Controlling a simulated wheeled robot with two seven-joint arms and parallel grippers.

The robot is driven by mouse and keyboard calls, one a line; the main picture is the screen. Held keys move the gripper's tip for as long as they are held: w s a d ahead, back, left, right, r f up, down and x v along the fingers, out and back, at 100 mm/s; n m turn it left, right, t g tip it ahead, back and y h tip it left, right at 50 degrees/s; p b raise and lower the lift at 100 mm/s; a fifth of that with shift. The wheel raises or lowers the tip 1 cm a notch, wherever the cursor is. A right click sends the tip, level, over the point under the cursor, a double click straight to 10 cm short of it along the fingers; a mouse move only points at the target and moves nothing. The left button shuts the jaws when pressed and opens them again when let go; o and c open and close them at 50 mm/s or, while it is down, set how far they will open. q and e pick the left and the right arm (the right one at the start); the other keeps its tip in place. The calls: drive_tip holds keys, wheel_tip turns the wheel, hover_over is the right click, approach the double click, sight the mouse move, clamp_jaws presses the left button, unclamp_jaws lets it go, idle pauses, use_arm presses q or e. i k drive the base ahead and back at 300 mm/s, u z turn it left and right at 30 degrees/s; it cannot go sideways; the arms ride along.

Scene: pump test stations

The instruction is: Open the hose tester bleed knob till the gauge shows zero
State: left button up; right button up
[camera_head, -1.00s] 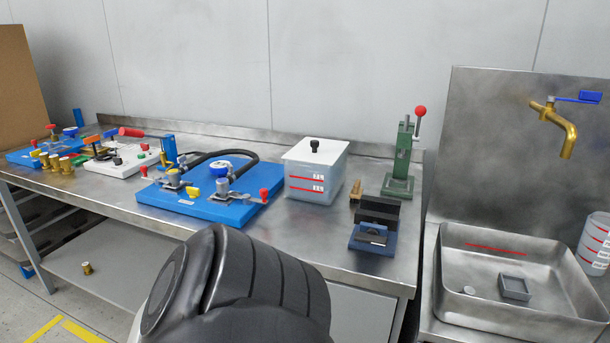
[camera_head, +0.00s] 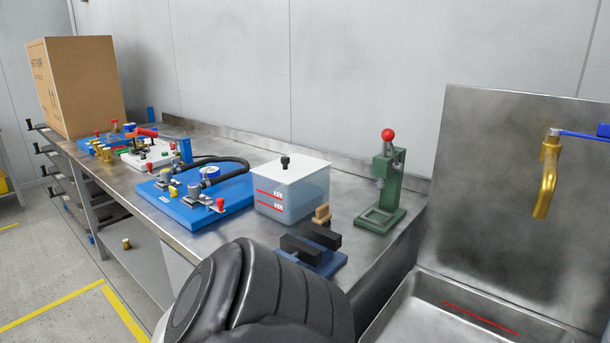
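The hose tester appears to be the blue board (camera_head: 187,214) on the steel bench, with a black hose (camera_head: 226,161) arching over its back. A round gauge (camera_head: 210,171) with a blue rim stands on the board; its reading is too small to tell. A yellow knob (camera_head: 173,191) and red knobs (camera_head: 219,204) show on the board's fittings; I cannot tell which is the bleed knob. A dark part of my own arm fills the bottom centre, well in front of the board. Neither gripper is in view.
A lidded clear tank (camera_head: 291,194), a blue fixture with black blocks (camera_head: 318,254) and a green press (camera_head: 382,190) stand right of the board. A steel sink (camera_head: 408,303) with a brass tap (camera_head: 546,180) is at right. A cardboard box (camera_head: 85,85) stands far left.

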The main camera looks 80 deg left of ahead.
sight(174, 192)
drive_tip(key=u, duration=2.7)
